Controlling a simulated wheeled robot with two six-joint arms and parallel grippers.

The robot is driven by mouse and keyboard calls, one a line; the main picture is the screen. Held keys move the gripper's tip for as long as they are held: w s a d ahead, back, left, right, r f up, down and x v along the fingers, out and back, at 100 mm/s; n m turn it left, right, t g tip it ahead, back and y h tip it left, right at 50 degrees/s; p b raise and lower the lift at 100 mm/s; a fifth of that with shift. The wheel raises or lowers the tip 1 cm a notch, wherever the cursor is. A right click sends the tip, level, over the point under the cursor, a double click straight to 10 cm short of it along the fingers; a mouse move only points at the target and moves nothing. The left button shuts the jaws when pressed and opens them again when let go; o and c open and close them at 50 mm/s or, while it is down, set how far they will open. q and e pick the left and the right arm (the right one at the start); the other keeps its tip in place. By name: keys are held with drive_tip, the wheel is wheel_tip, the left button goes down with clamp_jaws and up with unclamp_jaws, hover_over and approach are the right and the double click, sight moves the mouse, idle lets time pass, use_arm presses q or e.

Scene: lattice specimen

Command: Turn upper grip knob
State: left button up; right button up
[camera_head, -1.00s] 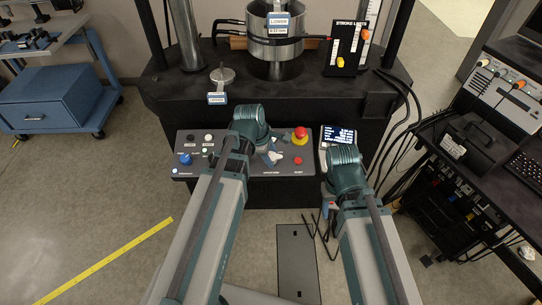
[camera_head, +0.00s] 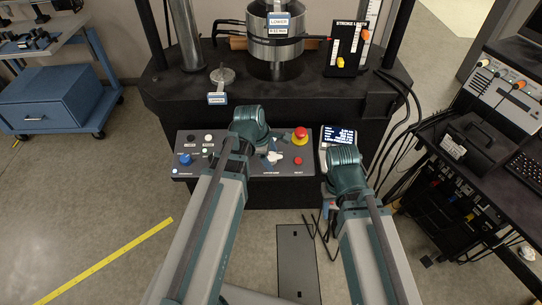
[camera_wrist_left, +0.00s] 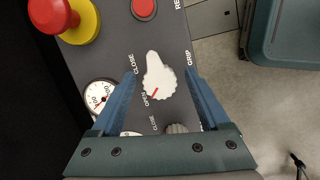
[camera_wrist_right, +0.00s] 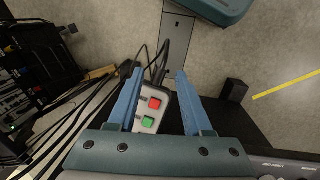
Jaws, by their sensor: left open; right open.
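The grip knob (camera_wrist_left: 158,78) is a white pointer knob with a red mark on the dark control panel (camera_head: 215,168), and it also shows in the head view (camera_head: 273,157). "OPEN", "CLOSE" and "GRIP" are printed around it; the red mark points toward "OPEN". My left gripper (camera_wrist_left: 160,74) is open, one finger on each side of the knob; I see no clear contact. A second knob (camera_wrist_left: 176,128) is partly hidden behind the gripper's palm. My right gripper (camera_wrist_right: 156,73) is open and points down, over a pendant (camera_wrist_right: 152,106) with red and green buttons.
A red emergency stop (camera_head: 300,135) on a yellow base and a red button (camera_wrist_left: 144,8) stand near the knob. A pressure gauge (camera_wrist_left: 100,94) lies beside my left finger. A lit display (camera_head: 338,135) is right of the panel. Cables hang at the right.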

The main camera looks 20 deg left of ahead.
use_arm(q)
drive_tip(key=shift+r, duration=0.1)
drive_tip(key=p+v, duration=1.3)
drive_tip(key=shift+r, duration=0.3)
drive_tip(key=s+d+m+g+y, duration=0.1)
drive_tip(key=s+d+m, duration=0.4)
drive_tip(key=m, duration=0.6)
drive_tip(key=s+d+f+m+g+y, duration=0.1)
drive_tip(key=s+d+m+g+y, duration=0.1)
drive_tip(key=s+d+m, duration=0.3)
drive_tip(key=d+m, duration=0.3)
drive_tip(key=m, duration=0.3)
drive_tip(key=shift+s+m, duration=0.2)
drive_tip(key=shift+m, duration=0.1)
